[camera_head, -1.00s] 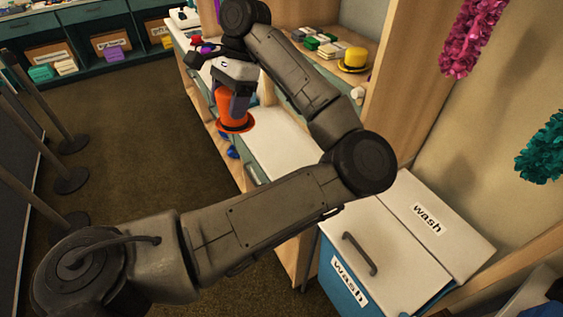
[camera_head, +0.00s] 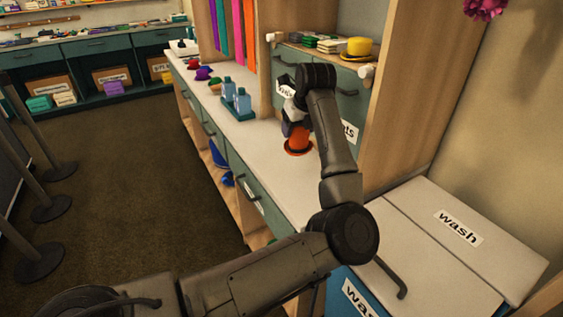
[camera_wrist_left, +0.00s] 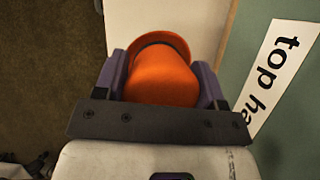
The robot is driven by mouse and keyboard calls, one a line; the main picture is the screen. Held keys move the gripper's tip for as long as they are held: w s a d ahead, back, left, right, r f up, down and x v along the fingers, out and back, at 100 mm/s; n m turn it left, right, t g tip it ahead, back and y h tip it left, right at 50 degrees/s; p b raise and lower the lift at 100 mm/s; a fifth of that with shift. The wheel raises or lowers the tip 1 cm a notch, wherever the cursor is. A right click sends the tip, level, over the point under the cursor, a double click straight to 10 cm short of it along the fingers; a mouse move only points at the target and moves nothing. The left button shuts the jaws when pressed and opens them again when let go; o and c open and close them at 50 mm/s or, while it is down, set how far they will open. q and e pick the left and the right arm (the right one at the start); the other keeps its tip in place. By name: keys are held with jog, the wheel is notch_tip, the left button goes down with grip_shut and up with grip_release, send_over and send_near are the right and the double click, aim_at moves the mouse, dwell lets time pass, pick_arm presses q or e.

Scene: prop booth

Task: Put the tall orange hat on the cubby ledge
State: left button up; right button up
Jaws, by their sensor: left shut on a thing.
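The tall orange hat (camera_head: 298,147) is between the purple fingers of my left gripper (camera_head: 291,130), which is shut on it. It appears crown up, brim down, over the white counter, in front of the teal drawer fronts; I cannot tell if the brim touches the counter. In the left wrist view the hat (camera_wrist_left: 160,80) fills the space between both fingers. The cubby ledge (camera_head: 312,50) is the wooden shelf above the drawers, holding a yellow hat (camera_head: 359,46) and several small stacks. My right gripper is not in view.
The white counter (camera_head: 265,165) is bare around the hat. Blue bottles on a tray (camera_head: 239,115) stand farther back. A wooden upright (camera_head: 410,100) borders the cubby on the right. A wash bin (camera_head: 450,240) is in the foreground. White knobs (camera_head: 366,71) flank the ledge.

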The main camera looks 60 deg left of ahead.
pick_arm(q)
jog(key=shift+m+t, duration=0.4)
jog(key=shift+m, duration=0.5)
jog(key=f+b, duration=0.1)
jog(key=f, duration=0.2)
jog(key=w+f+b, duration=0.1)
jog(key=f+b, duration=0.1)
jog(key=f, duration=0.1)
jog(key=f+b, duration=0.2)
jog(key=f, duration=0.2)
jog(key=shift+w, duration=0.2)
jog(key=shift+f, duration=0.2)
jog(key=shift+d, duration=0.1)
jog(key=shift+f, duration=0.15)
jog(key=o, duration=0.9)
